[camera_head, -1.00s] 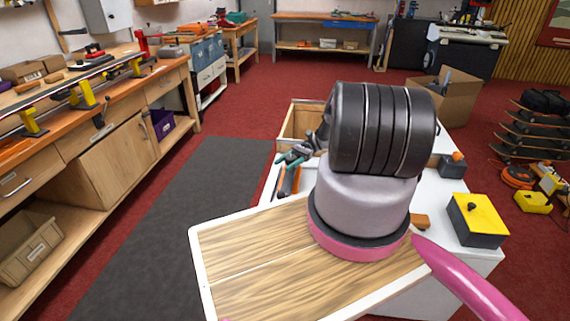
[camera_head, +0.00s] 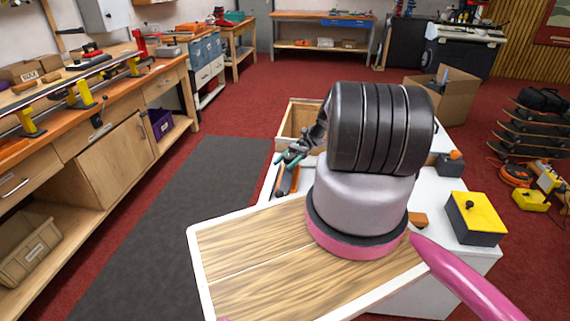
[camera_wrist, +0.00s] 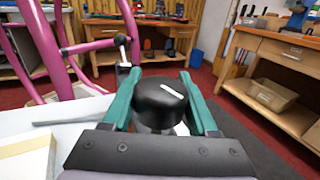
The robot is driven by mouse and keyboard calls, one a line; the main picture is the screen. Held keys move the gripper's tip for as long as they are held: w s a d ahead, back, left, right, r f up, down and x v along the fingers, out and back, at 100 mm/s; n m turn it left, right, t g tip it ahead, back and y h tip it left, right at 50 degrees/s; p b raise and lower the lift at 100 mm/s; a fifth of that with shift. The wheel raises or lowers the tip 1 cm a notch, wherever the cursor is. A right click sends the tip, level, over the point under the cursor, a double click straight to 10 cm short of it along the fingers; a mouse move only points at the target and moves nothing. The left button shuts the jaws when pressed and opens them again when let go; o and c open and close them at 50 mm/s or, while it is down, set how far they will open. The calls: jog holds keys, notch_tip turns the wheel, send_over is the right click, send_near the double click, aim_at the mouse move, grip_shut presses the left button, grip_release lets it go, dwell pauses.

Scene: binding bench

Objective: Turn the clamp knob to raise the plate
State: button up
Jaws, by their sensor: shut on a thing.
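The clamp knob (camera_wrist: 158,104) is a black round knob with a white line on its top, seen close up in the wrist view. My gripper (camera_wrist: 160,76) has its two teal fingers on either side of the knob, shut on it. The white line slants down to the right. In the head view my gripper (camera_head: 289,157) shows small beyond my dark arm, at the left edge of the white bench (camera_head: 432,190). The knob is not clear there. I cannot clearly make out the clamp's plate in either view.
Orange-handled tools (camera_head: 288,181) lie just in front of my gripper. An open wooden box (camera_head: 291,124) stands behind it. A yellow-topped box (camera_head: 476,212) with a small black knob sits at the bench's right. A grey mat (camera_head: 190,225) covers the floor at left.

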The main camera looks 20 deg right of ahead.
jog(key=o, duration=1.4)
jog(key=shift+s+a+f, duration=0.1)
jog(key=shift+f, duration=0.05)
jog(key=shift+c, duration=0.2)
jog(key=shift+r, duration=0.55)
notch_tip(320, 180, up, 9)
